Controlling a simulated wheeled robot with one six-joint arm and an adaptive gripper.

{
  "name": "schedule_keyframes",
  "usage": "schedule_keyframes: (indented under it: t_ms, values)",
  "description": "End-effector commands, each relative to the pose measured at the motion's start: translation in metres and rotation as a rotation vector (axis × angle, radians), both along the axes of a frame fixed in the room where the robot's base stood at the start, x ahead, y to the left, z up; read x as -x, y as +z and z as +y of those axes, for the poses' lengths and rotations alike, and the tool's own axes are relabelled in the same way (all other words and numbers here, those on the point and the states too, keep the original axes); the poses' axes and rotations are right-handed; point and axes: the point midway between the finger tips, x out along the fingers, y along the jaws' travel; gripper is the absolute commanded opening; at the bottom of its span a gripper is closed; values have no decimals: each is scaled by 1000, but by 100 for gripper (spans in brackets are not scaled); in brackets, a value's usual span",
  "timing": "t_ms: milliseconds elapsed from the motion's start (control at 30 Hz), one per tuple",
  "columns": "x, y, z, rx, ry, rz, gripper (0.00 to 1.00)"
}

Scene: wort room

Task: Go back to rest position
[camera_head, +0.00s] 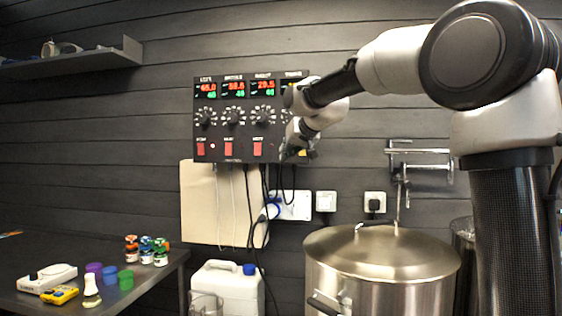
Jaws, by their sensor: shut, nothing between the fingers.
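My arm reaches in from the right at upper height. My gripper (284,154) is at the lower right part of the black control panel (222,118) on the wall. It is shut with nothing seen in it. It covers the panel's right end, including part of the fourth column of controls. I cannot tell whether the fingertips touch the panel. The panel shows red and green digits, several knobs and several red switches (228,149).
A large steel kettle (385,285) with a domed lid stands below. A white canister (228,285) stands left of it. A dark table (30,250) at the left holds small bottles, coloured caps and meters. Cables hang under the panel. A shelf (70,64) is at upper left.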

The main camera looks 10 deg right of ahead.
Motion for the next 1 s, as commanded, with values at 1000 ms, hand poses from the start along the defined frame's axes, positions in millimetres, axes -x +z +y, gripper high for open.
schedule_keyframes:
  t_ms: [1000]
  values:
    - [386,-260,-133,274,4,752,0]
